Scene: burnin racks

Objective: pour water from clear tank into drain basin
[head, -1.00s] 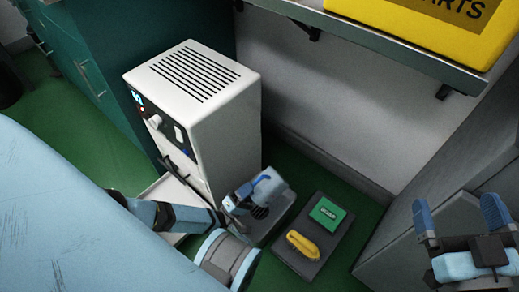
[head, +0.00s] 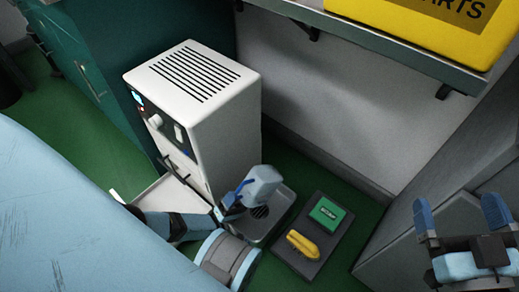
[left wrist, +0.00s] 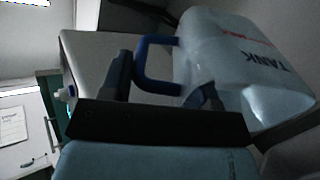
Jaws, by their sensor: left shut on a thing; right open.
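The clear tank (head: 263,182) is a pale translucent container with a blue handle, held over the drain basin (head: 284,212), a grey tray with a dark drain on the floor. My left gripper (head: 230,206) is shut on the tank's handle. I cannot make out any water or stream. My right gripper (head: 458,208) is open and empty at the right, away from the basin.
A white vented machine (head: 228,130) stands behind the basin, with an open flap (head: 160,195) low at its front. A dark mat (head: 290,263) right of the basin bears a green box (head: 327,213) and a yellow object (head: 302,244). A shelf (head: 380,50) overhangs above.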

